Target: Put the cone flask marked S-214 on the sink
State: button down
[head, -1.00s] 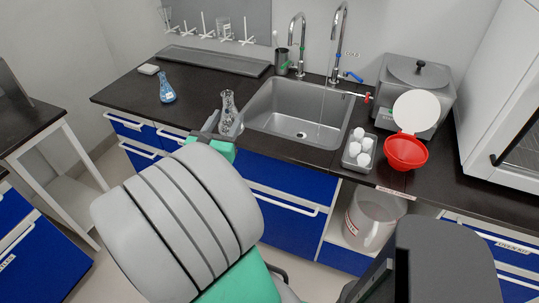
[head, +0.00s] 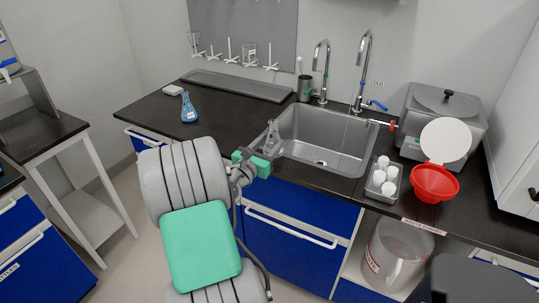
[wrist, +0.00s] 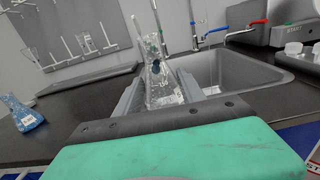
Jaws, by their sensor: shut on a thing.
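A clear cone flask (head: 273,139) is held between the fingers of my gripper (head: 268,155) at the left front edge of the sink (head: 352,158). In the wrist view, the flask (wrist: 161,88) stands between the two grey fingers (wrist: 160,100) with the sink basin (wrist: 240,75) behind and to its right. A pale label is on it, but I cannot read the marking. I cannot tell whether the flask's base touches the counter or rim. Another cone flask, with blue liquid (head: 188,110), stands on the counter to the left; its label is unreadable.
Two taps (head: 363,75) stand behind the sink, and water runs from one.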

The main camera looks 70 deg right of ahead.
aim_at(268, 152)
jog(key=shift+f+b, duration=0.35)
jog(key=shift+f, duration=1.2)
jog(key=shift+f, duration=0.2)
jog(key=c, duration=0.7)
grip_release()
